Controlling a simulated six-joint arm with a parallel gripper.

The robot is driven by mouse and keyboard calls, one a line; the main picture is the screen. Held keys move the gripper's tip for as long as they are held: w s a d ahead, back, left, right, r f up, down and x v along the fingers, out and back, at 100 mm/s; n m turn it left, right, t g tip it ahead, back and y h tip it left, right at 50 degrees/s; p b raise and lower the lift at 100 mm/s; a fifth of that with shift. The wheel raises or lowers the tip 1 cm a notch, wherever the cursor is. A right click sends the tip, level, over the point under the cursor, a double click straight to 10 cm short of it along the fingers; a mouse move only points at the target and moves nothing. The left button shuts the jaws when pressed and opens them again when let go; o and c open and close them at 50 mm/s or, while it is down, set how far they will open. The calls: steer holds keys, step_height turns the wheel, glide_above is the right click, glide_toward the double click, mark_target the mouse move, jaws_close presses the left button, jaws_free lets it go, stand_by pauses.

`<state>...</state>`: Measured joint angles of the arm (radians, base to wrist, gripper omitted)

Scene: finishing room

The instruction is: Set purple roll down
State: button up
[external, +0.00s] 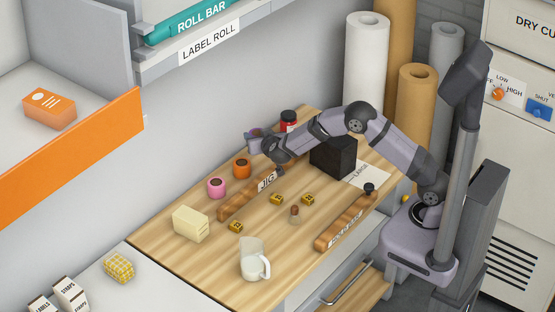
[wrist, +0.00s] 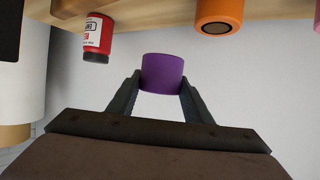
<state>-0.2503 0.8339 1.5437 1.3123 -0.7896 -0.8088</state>
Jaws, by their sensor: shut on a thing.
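The purple roll (wrist: 163,72) is between the two fingers of my gripper (wrist: 160,88) in the wrist view, with the pale wall behind it. The gripper is shut on it. In the external view my gripper (external: 256,137) is over the back edge of the wooden worktop (external: 180,255), near the wall. The roll is hard to make out there, and the arm partly hides that area. The wrist view is turned, with the worktop along its top edge; the roll appears clear of it.
A red jar (external: 289,120), an orange roll (external: 242,167) and a pink roll (external: 217,187) stand along the back. A black block (external: 333,156), wooden bars (external: 346,222), a cream block (external: 190,223) and a glass jug (external: 253,260) also stand there. A shelf (external: 205,45) hangs above.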

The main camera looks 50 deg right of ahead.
steer(key=s+a, duration=0.2)
steer(key=a, duration=0.1)
steer(key=s+a, duration=0.2)
steer(key=a, duration=0.2)
steer(key=s+a+p, duration=0.1)
steer(key=s+a, duration=0.1)
steer(key=a, duration=0.2)
steer(key=shift+s+a+f, duration=0.1)
steer(key=shift+a+f, duration=0.1)
steer(key=shift+a, duration=0.05)
steer(key=s+a+p, duration=0.1)
steer(key=s+a, duration=0.4)
steer(key=s, duration=0.4)
steer(key=s+a+r+p, duration=0.1)
steer(key=s+a, duration=0.4)
steer(key=s, duration=0.3)
steer(key=s+a+p, duration=0.1)
steer(key=s+a, duration=0.3)
steer(key=s, duration=0.5)
steer(key=shift+a+f+p, duration=0.2)
steer(key=shift+f+p, duration=0.45)
steer(key=shift+f, duration=4.25)
steer(key=shift+f, duration=0.15)
steer(key=o, duration=1.1)
